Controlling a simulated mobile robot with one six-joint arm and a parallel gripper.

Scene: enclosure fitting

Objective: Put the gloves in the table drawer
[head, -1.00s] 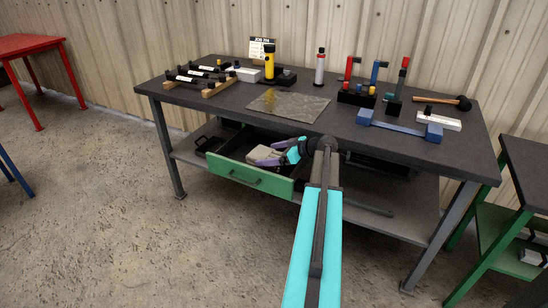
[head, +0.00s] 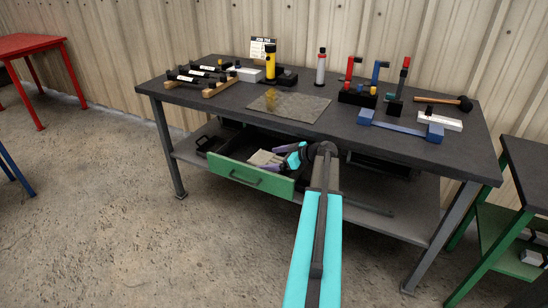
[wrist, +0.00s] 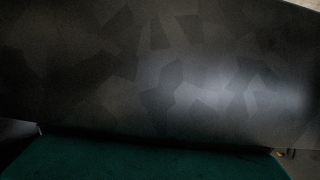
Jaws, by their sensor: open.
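The green-fronted table drawer (head: 225,171) is pulled out below the tabletop. A pale beige bundle, which looks like the gloves (head: 262,158), lies in the drawer, partly hidden by my gripper. My gripper (head: 272,162) reaches into the drawer opening from the right, with its purple fingers spread apart beside the bundle. It looks empty; contact with the bundle is too small to tell. The wrist view shows only a dark patterned surface and a green strip (wrist: 150,160) along the bottom, with no gloves visible.
The dark workbench (head: 215,105) carries a grey mat (head: 289,106), a yellow torch (head: 270,62), a blue-handled piece (head: 400,126) and a hammer (head: 445,101). A lower shelf (head: 365,199) runs beneath the drawer. A green-framed stand (head: 510,220) is at the right. Open floor lies in front.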

